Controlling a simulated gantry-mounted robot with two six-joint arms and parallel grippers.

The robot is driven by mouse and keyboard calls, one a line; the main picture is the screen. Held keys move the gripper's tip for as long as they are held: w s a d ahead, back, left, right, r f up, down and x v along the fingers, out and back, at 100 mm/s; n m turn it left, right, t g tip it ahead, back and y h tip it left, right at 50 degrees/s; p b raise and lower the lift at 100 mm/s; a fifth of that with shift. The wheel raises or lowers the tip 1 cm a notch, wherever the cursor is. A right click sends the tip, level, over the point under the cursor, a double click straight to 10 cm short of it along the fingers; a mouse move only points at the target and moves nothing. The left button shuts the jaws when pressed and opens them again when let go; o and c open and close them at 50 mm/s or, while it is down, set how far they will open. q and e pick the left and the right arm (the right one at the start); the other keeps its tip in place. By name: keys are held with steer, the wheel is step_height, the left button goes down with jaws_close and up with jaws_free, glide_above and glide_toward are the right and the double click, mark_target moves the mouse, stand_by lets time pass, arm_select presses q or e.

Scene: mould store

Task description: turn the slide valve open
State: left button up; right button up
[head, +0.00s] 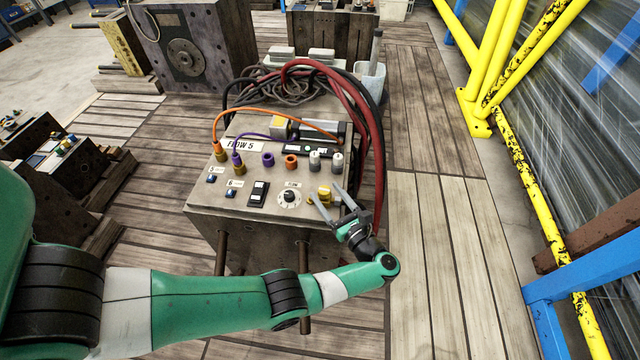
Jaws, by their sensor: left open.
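A metal panel box (215,195) marked "FLOW 5" stands on the plank floor. A small yellow valve part (325,197), which looks like the slide valve, sits near the right end of its front row. My left gripper (324,190) is open, with its two grey fingers pointing up and left at the yellow part. The fingers appear on either side of it and partly cover it; I cannot tell whether they touch it. My right gripper is not in view.
A round dial (289,197) and a black switch (258,193) sit left of the valve. An orange hose (262,110) and red hoses (372,120) arch over the box. Yellow railings (490,60) stand at the right. The plank floor (440,240) right of the box is clear.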

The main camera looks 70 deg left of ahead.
arm_select(q)
steer(key=d, duration=0.4)
steer(key=w+d, duration=0.1)
steer(key=d, duration=0.1)
steer(key=shift+d, duration=0.15)
